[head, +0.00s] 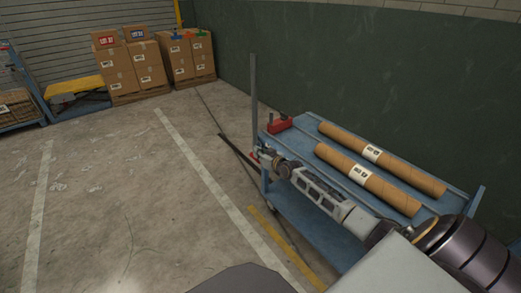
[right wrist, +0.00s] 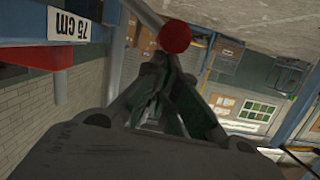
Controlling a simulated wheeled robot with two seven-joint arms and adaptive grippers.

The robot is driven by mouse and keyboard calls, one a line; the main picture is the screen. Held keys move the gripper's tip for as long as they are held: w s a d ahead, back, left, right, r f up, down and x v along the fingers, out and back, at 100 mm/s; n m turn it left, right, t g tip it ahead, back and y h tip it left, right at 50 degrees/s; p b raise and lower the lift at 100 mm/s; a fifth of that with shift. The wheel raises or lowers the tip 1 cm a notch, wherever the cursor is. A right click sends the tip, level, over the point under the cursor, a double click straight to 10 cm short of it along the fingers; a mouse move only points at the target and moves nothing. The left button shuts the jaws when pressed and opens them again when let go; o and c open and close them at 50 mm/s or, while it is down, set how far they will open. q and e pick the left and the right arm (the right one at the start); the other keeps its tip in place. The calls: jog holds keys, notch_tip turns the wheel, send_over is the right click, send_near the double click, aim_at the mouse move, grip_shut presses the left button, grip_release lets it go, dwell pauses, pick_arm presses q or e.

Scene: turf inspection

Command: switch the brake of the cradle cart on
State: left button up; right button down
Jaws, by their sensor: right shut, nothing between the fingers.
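The blue cradle cart (head: 300,222) stands by the dark green wall, with two brown cardboard tubes (head: 340,138) (head: 385,190) lying on its top. A grey upright post (head: 254,100) rises at its near left end, and a dark bar (head: 238,152) sticks out there. My right gripper (head: 262,152) is at this end, its arm reaching along the cart's near side. In the right wrist view its fingers (right wrist: 172,65) are shut and empty, just behind a round red knob (right wrist: 174,37). I cannot tell whether they touch it. My left gripper is out of view.
A red block (head: 279,124) sits on the cart's far left corner. Stacked boxes on pallets (head: 130,68) and a yellow-topped lift cart (head: 74,87) stand at the back left. The concrete floor left of the cart is clear, with painted lines.

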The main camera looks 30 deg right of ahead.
jog(key=shift+a+f+n+p, duration=0.3)
jog(key=shift+a+p, duration=0.05)
jog(key=shift+p, duration=0.1)
pick_arm(q)
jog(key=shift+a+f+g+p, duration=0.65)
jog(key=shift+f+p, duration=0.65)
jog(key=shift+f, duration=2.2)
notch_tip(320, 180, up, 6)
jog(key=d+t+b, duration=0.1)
jog(key=b, duration=0.4)
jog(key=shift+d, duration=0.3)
pick_arm(e)
notch_tip(320, 180, down, 12)
jog(key=a+n+t+h, duration=0.1)
jog(key=a+n+h, duration=0.1)
jog(key=n, duration=0.7)
jog(key=shift+s+a+f+n+h, duration=0.2)
jog(key=shift+a+n+h, duration=0.15)
jog(key=shift+h, duration=0.55)
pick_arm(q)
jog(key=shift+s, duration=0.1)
